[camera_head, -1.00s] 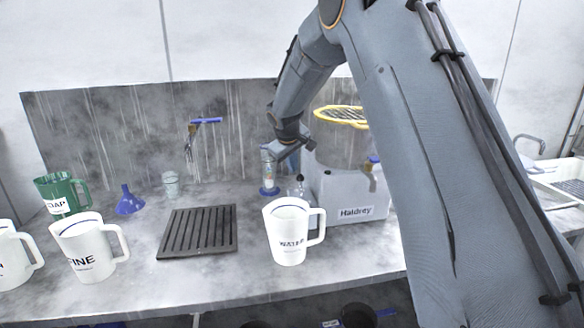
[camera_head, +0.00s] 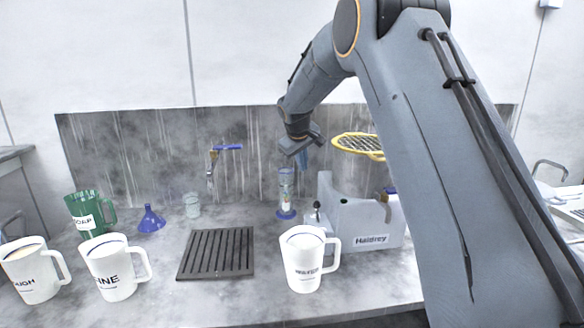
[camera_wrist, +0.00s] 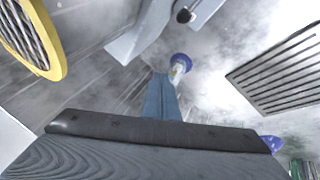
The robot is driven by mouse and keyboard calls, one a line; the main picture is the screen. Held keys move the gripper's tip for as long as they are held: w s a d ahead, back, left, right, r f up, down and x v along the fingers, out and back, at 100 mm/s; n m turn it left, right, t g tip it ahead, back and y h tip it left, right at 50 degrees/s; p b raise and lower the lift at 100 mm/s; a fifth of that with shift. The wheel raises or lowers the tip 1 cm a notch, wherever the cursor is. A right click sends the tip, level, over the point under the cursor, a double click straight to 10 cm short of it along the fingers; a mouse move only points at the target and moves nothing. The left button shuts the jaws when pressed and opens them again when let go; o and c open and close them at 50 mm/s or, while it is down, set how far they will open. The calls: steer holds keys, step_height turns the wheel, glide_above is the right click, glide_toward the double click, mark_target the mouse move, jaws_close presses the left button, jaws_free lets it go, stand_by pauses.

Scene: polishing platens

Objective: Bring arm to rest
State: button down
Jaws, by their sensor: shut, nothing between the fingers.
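My gripper (camera_head: 303,162) is raised above the back of the counter, near the splash wall, with its blue fingers pointing down. In the wrist view its two blue fingers (camera_wrist: 162,98) lie together with nothing between them. Below it stands a small clear cylinder with a blue base (camera_head: 286,196); the blue base also shows in the wrist view (camera_wrist: 181,62), just past the fingertips. The gripper appears apart from everything. My forearm hides part of the right side of the counter.
A white machine labelled "Haldrey" (camera_head: 372,240) and a yellow-rimmed round mesh (camera_head: 358,145) are right of the gripper. A white mug (camera_head: 302,262) stands in front, a black slatted rack (camera_head: 216,254) to its left. More mugs, a blue funnel (camera_head: 151,220) and a tap (camera_head: 212,165) are left.

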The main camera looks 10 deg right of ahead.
steer(key=s+d+f+m+g+y, duration=0.15)
steer(key=s+f, duration=0.25)
steer(key=s, duration=1.1)
steer(key=s+d+f+m+g, duration=0.1)
steer(key=s+f+m, duration=0.15)
steer(key=s, duration=1.25)
steer(key=s+d+f+m+g+y, duration=0.15)
steer(key=s+f, duration=0.25)
steer(key=s, duration=1.1)
steer(key=shift+g+h, duration=0.4)
steer(key=f+b, duration=0.1)
steer(key=f, duration=0.1)
steer(key=f+b, duration=0.1)
steer(key=b, duration=0.1)
steer(key=a+f+b, duration=0.1)
steer(key=f+b, duration=0.1)
steer(key=shift+s+f, duration=0.15)
steer(key=shift+f, duration=0.2)
